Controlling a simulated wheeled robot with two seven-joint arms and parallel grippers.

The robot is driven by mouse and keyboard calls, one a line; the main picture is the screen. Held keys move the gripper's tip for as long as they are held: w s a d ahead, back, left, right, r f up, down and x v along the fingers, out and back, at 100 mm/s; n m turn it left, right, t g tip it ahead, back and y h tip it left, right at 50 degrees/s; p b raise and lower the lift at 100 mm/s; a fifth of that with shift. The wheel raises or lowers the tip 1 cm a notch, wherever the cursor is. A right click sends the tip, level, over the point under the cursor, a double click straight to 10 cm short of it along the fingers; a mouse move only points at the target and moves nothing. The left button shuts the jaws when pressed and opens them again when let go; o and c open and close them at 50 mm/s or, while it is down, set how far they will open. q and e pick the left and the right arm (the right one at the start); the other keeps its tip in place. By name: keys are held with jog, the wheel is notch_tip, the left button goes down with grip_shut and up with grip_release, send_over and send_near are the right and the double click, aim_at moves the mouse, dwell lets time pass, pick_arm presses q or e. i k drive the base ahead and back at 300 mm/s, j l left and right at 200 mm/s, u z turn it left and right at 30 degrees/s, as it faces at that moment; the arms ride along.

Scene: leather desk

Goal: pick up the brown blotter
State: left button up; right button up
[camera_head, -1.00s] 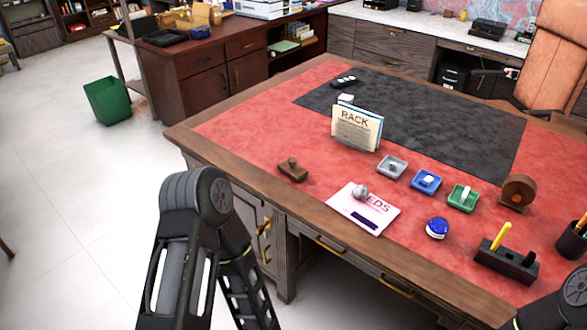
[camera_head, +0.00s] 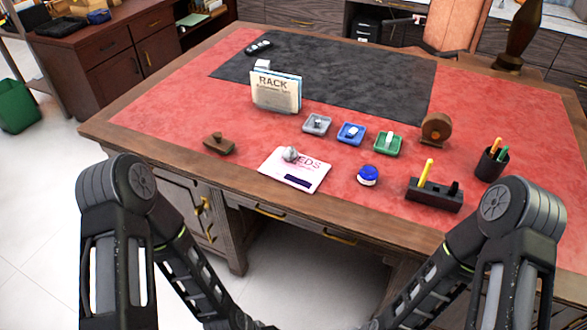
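The brown blotter (camera_head: 219,144) is a small wooden rocker-shaped piece with a knob on top. It lies on the red leather near the desk's front left edge, left of the white paper. Both my arms show at the bottom of the head view, reaching down in front of the desk. Their grippers are below the picture's edge or too hidden to make out. Nothing touches the blotter.
The paper (camera_head: 296,170) holds a grey round weight (camera_head: 290,154). Behind stand a rack of papers (camera_head: 275,93) and grey (camera_head: 317,125), blue (camera_head: 351,133) and green (camera_head: 388,144) trays. A blue-topped round item (camera_head: 368,175), pen stand (camera_head: 434,194) and pen cup (camera_head: 491,164) lie right.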

aim_at(215, 142)
jog(key=z, duration=0.35)
jog(key=j+z, duration=0.45)
jog(key=j, duration=0.25)
jog(key=k+j+z, duration=0.1)
jog(key=j+z, duration=0.35)
jog(key=j, duration=0.2)
jog(key=k+j, duration=0.1)
jog(key=j, duration=0.4)
jog(key=k+j, duration=0.1)
jog(key=j, duration=0.4)
